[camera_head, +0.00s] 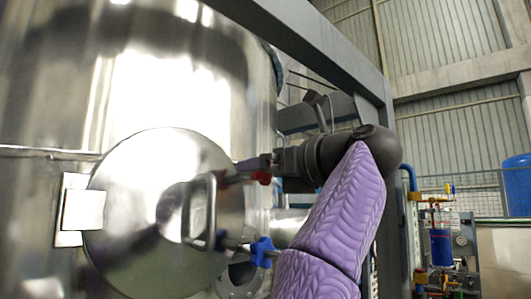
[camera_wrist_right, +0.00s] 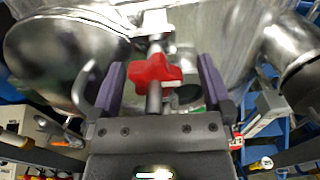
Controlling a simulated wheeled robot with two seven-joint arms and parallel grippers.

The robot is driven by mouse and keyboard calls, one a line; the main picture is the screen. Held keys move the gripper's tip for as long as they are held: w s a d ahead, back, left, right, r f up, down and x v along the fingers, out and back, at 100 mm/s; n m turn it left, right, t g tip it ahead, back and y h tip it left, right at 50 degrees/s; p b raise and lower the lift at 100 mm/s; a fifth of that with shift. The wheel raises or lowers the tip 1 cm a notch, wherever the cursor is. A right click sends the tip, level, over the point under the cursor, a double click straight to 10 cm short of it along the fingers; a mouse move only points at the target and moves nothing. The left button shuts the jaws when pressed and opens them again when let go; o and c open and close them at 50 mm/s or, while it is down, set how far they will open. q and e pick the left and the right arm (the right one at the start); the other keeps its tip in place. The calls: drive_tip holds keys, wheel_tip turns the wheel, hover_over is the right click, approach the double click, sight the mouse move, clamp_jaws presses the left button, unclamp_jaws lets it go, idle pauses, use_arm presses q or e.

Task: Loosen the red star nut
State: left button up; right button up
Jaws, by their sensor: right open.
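The red star nut (camera_wrist_right: 155,70) sits between the two purple-lined fingers of my right gripper (camera_wrist_right: 162,62) in the right wrist view. The fingers are open, with a gap on each side of the nut. The nut is on a metal rod at the edge of the round door. In the head view only part of the red star nut (camera_head: 262,178) shows below my right gripper (camera_head: 254,166), which reaches in from the right. My left gripper is not in view.
The round steel door (camera_head: 140,225) on the shiny tank has a bar handle (camera_head: 212,205) left of the nut. A blue star nut (camera_head: 262,252) sits below. A grey frame post (camera_head: 388,190) stands right of the tank, behind my arm.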

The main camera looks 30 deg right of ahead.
drive_tip(key=shift+a, duration=0.15)
drive_tip(key=shift+s+r, duration=0.1)
drive_tip(key=shift+s, duration=0.3)
drive_tip(key=shift+w, duration=0.25)
drive_tip(key=c, duration=1.2)
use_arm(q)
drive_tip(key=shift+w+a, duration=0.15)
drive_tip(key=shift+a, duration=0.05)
use_arm(e)
drive_tip(key=shift+o, duration=0.2)
